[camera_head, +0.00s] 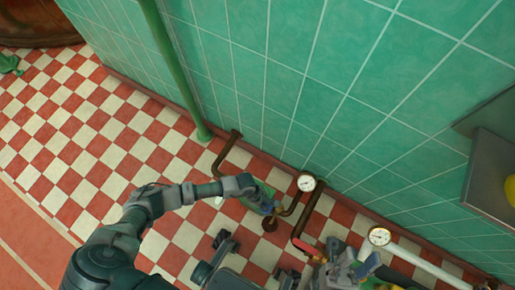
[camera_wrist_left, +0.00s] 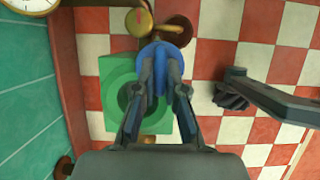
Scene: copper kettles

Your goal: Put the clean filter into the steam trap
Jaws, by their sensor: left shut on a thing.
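The green steam trap (camera_wrist_left: 108,75) stands at the floor by the wall, with a round dark opening in its face in the left wrist view. It also shows in the head view (camera_head: 262,188), partly hidden by my left gripper. My left gripper (camera_head: 268,207) is over it, with its fingers shut on a blue rounded piece (camera_wrist_left: 172,52). The fingers cover part of this piece, so I cannot clearly tell whether it is the clean filter. It appears beside the opening, toward the upper right. My right gripper (camera_head: 352,256) is at the lower right, with its fingertips apart.
Brown pipes (camera_head: 224,152) run along the wall, with a gauge (camera_head: 306,183) close to the trap and a second gauge (camera_head: 379,236) further right. A red handle (camera_head: 308,248) lies near my right gripper. A brass handle (camera_wrist_left: 168,32) is beyond the blue piece.

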